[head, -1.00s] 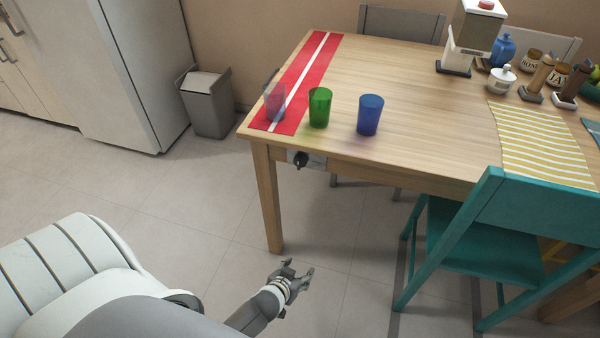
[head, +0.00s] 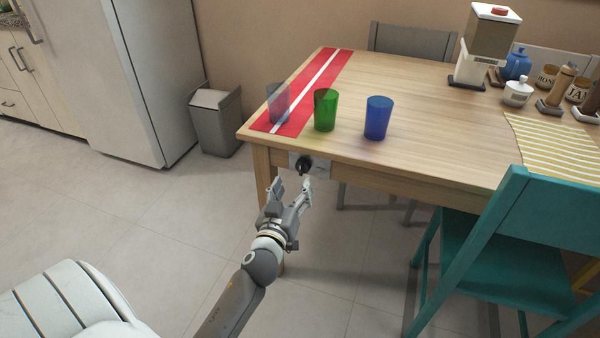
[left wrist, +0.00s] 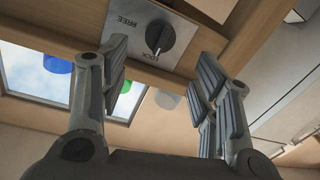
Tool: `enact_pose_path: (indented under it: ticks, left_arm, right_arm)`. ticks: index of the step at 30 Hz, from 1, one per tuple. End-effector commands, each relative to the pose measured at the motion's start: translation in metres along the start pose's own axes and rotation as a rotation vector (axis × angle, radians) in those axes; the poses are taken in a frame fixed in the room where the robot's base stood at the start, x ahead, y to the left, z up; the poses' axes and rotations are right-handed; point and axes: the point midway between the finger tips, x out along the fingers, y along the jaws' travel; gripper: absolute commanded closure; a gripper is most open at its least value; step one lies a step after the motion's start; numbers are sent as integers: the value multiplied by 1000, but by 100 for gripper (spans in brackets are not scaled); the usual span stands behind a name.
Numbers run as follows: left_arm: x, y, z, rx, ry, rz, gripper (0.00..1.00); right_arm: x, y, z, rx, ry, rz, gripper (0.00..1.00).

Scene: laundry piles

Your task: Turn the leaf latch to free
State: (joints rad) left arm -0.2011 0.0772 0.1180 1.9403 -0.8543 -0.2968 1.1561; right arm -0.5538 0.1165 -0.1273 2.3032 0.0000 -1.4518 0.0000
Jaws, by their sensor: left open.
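The leaf latch is a dark round knob (head: 304,165) on a grey plate on the table's front apron, near the left front leg. In the left wrist view the knob (left wrist: 160,38) sits on its plate (left wrist: 132,48), which is marked FREE and LOCK. The knob's pale mark seems to point towards LOCK. My left gripper (head: 292,186) is open and empty, just below and in front of the latch. In the left wrist view its fingers (left wrist: 160,62) stand on either side below the knob, apart from it. My right gripper is out of view.
The wooden table (head: 425,100) bears a red runner (head: 318,75), a clear purplish cup (head: 278,103), a green cup (head: 325,110) and a blue cup (head: 378,118) near its front edge. A teal chair (head: 490,250) stands right. The floor at left is open.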

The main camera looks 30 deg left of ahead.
Motion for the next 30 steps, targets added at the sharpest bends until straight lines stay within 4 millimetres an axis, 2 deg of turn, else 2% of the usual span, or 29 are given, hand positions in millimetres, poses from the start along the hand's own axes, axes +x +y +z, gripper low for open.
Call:
enact_pose_path:
  ticks: [6,12,18,25,26,30]
  left_arm:
    - [41,1,0,2,0,2,43]
    - [66,0,1,2,-1,1,43]
    - [75,0,1,0,-2,0,43]
    - [75,0,1,0,-3,0,43]
    - [75,0,1,0,-3,0,44]
    - [75,0,1,0,-3,0,62]
  right_arm:
    - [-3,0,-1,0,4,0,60]
    - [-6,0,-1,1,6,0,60]
    - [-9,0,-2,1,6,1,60]
    - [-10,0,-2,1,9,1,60]
    - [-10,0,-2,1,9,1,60]
    - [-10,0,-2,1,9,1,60]
